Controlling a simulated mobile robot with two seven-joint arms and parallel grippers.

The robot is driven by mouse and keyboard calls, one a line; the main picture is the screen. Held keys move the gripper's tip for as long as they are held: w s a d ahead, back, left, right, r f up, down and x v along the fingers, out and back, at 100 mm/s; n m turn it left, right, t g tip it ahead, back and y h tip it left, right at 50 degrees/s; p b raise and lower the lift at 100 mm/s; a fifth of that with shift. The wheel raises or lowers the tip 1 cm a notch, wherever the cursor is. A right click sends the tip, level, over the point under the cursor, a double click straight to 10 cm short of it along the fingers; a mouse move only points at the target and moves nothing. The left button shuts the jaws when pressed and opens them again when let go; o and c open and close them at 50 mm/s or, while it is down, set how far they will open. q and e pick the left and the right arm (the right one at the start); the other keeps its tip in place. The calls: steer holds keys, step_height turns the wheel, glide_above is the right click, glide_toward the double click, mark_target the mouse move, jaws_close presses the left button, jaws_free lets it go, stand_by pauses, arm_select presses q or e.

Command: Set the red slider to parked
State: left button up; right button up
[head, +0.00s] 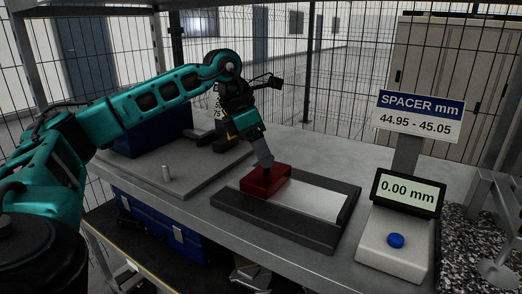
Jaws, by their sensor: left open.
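The red slider (266,181) is a block at the left end of a dark rail base (299,232) with a bright metal strip (312,199) running to the right. My left gripper (265,163) comes down over the red slider from above, its fingertips at the slider's top. It is open; I cannot tell whether the fingers touch the slider. Part of the slider's top is hidden behind the fingers. No parked mark can be read on the rail. My right gripper is not in view.
To the right stands a gauge with a 0.00 mm display (408,193) and a blue button (396,240). Behind it is a SPACER mm sign (419,116). A grey plate with a small metal pin (166,173) lies left. A wire fence (340,80) closes the back.

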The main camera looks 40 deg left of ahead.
arm_select(q)
steer(key=p+v, duration=0.2)
steer(key=v, duration=1)
steer(key=shift+r, duration=0.2)
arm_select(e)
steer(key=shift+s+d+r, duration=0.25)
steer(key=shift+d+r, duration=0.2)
arm_select(q)
steer(key=shift+s+a, duration=0.1)
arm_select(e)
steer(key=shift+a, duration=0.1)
